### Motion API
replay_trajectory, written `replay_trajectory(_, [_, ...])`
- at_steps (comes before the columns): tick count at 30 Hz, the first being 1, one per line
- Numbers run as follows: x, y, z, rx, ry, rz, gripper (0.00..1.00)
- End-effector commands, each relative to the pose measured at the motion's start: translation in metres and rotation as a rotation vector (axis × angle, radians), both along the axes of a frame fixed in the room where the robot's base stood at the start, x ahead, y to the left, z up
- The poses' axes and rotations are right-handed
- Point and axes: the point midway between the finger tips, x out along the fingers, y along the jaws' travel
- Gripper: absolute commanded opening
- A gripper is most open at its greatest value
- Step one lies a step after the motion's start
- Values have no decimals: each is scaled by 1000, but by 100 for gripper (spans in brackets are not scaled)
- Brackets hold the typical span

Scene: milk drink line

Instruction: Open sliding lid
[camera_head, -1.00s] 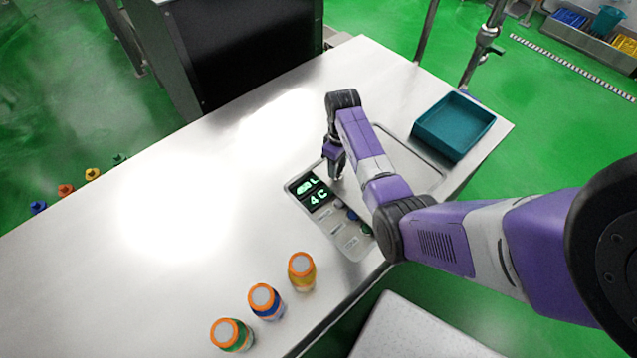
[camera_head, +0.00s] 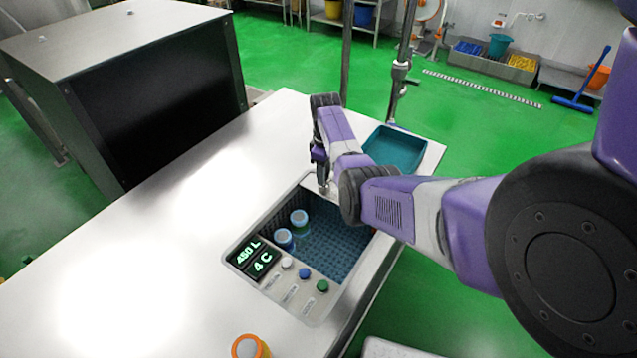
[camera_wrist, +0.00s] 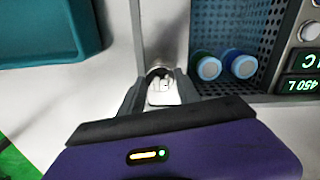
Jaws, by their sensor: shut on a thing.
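The sunken cooler bin (camera_head: 335,243) in the table is uncovered over much of its area, with a dark perforated inside. The sliding lid (camera_wrist: 163,28) shows in the wrist view as a pale panel at the bin's edge; in the head view my arm covers most of it. My gripper (camera_wrist: 161,84) is shut on the lid's small knob handle (camera_wrist: 162,86). In the head view my gripper (camera_head: 322,187) is at the bin's far edge. Two capped bottles stand in the bin, one (camera_head: 299,218) behind the other (camera_head: 284,238).
A display panel (camera_head: 252,257) reading 450 L and 4 C, with several buttons, borders the bin. A teal tray (camera_head: 395,148) stands at the table's far right. An orange-capped bottle (camera_head: 250,347) stands near the front. The table's left part (camera_head: 150,260) is clear.

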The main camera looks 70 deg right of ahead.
Motion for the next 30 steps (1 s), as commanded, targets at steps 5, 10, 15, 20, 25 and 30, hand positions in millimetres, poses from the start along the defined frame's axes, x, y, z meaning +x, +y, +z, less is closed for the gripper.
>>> replay_trajectory(5, [0,-3,1,-3,-2,0,0])
replay_trajectory(10, [1,-2,1,-3,-3,0,0])
replay_trajectory(15, [1,-2,1,-2,-2,1,61])
replay_trajectory(20, [0,-2,0,-1,-2,1,61])
replay_trajectory(25, [0,-2,2,-1,-1,1,61])
replay_trajectory(30, [1,-2,22,-4,-3,1,61])
